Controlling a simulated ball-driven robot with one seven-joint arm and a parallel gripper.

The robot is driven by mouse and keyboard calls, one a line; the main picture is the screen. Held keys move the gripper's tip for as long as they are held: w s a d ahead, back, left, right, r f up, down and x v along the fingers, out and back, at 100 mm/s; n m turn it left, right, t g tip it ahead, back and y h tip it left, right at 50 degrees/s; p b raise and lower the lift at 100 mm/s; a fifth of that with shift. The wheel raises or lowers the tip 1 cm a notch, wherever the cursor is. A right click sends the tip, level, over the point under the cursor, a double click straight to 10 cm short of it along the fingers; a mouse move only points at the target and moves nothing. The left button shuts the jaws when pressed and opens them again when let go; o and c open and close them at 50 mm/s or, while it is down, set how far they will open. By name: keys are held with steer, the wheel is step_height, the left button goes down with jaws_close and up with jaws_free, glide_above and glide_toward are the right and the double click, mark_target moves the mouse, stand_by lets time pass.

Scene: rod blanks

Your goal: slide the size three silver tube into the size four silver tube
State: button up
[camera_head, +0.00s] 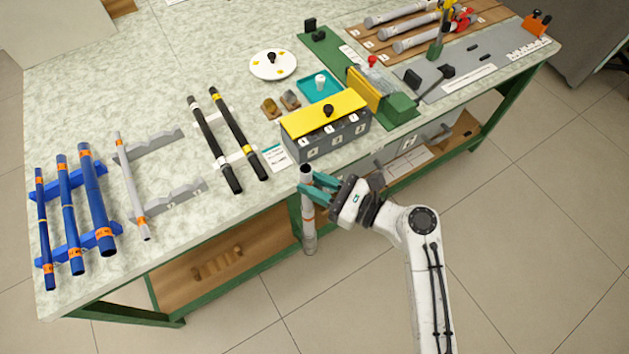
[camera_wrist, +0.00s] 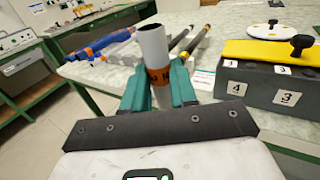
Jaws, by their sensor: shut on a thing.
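My gripper (camera_head: 309,186) is shut on a silver tube (camera_head: 309,228), which hangs nearly upright in front of the table's front edge, its lower end below the table top. In the wrist view the held silver tube (camera_wrist: 153,48) stands between the teal fingers, with an orange band at the grip and a dark open bore at its top. Its size mark is not readable. A thinner silver tube (camera_head: 130,184) with orange bands lies on the grey rack (camera_head: 168,199) at the left, apart from my gripper. Other cradles on that rack are empty.
Blue tubes (camera_head: 68,212) lie on a blue rack at far left, and black tubes (camera_head: 231,133) lie right of the grey rack. A grey box with a yellow top (camera_head: 325,112) stands near the front edge by my gripper. Open floor lies in front.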

steer(key=o, duration=0.9)
steer(key=v, duration=1.1)
steer(key=shift+b, duration=0.45)
steer(key=shift+f, duration=0.1)
